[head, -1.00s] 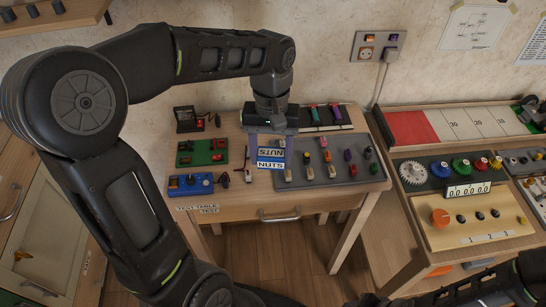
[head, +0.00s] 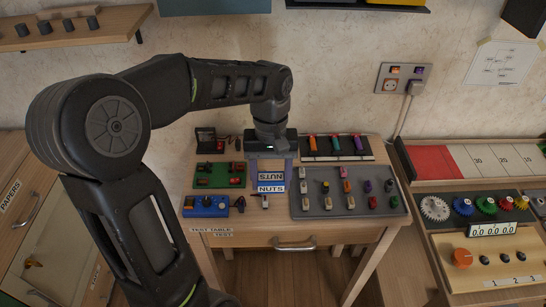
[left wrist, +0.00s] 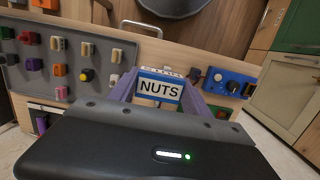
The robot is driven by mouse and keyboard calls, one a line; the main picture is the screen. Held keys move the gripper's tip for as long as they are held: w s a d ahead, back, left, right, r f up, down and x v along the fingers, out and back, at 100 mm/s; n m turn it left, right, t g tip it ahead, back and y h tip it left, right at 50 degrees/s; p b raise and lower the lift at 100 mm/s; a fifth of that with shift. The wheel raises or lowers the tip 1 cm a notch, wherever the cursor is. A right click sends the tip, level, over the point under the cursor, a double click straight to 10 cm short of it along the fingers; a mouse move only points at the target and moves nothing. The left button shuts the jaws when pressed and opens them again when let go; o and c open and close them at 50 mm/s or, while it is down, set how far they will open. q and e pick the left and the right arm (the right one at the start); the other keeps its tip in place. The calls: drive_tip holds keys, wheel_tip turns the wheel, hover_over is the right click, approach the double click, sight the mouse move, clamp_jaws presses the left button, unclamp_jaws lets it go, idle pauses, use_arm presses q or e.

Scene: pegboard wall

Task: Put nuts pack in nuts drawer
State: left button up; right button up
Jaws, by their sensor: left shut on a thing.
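The nuts pack (head: 270,178) is a blue and white pack lettered NUTS. My left gripper (head: 270,164) is shut on it above the test table, between the green and blue boards and the grey peg board. In the left wrist view the nuts pack (left wrist: 158,88) sits between the two purple fingers of my left gripper (left wrist: 158,98), its NUTS label facing the camera. I cannot tell how far the pack is above the tabletop. No drawer labelled for nuts can be made out. My right gripper is not in view.
The test table (head: 250,239) has a front drawer with a metal handle (head: 295,243). A grey board with pegs (head: 350,208), a green board (head: 219,175) and a blue box (head: 206,206) crowd its top. A gear panel bench (head: 490,245) stands right; a cabinet labelled PAPERS (head: 22,190) stands left.

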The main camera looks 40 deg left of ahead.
use_arm(q)
drive_tip(key=p, duration=0.3)
hover_over(270, 168)
drive_tip(key=shift+f, duration=1)
drive_tip(key=shift+d, duration=0.1)
wheel_tip(270, 168, down, 4)
drive_tip(key=shift+f+p, duration=0.1)
drive_tip(key=shift+p, duration=0.25)
drive_tip(key=shift+w+f+p, duration=0.1)
drive_tip(key=shift+f+p, duration=0.1)
drive_tip(key=shift+p, duration=0.1)
drive_tip(key=shift+f, duration=0.15)
drive_tip(key=shift+f, duration=0.15)
